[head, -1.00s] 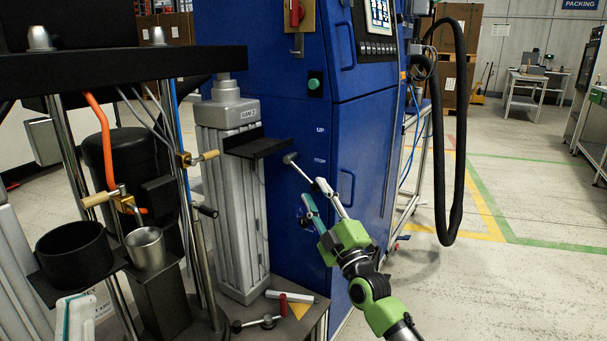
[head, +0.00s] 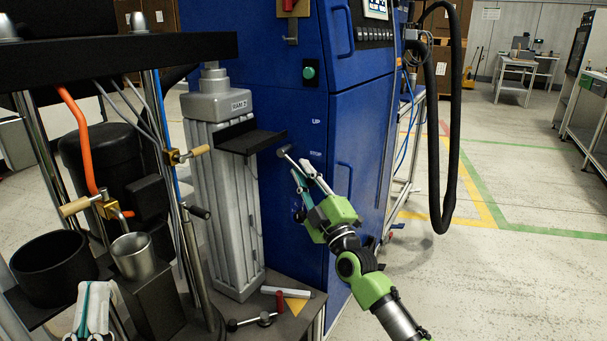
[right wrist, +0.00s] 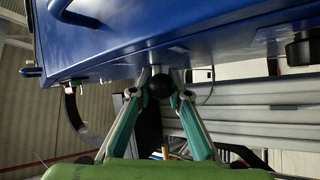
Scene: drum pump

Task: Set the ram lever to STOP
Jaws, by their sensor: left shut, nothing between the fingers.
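The ram lever (head: 285,150) sticks out from the blue cabinet, with a round black knob on its end. Its root is hidden behind my right gripper. My right gripper (head: 306,172) is at the lever from the right. In the right wrist view, its fingers (right wrist: 157,97) are apart, one on each side of the black knob (right wrist: 160,87); I cannot tell whether they touch it.
The grey ram column (head: 225,215) with a black shelf (head: 250,142) stands left of the lever. A green button (head: 309,72) is above the lever. A small bench (head: 300,325) holds a red-handled tool (head: 280,302). A black hose (head: 452,150) hangs at right; floor there is clear.

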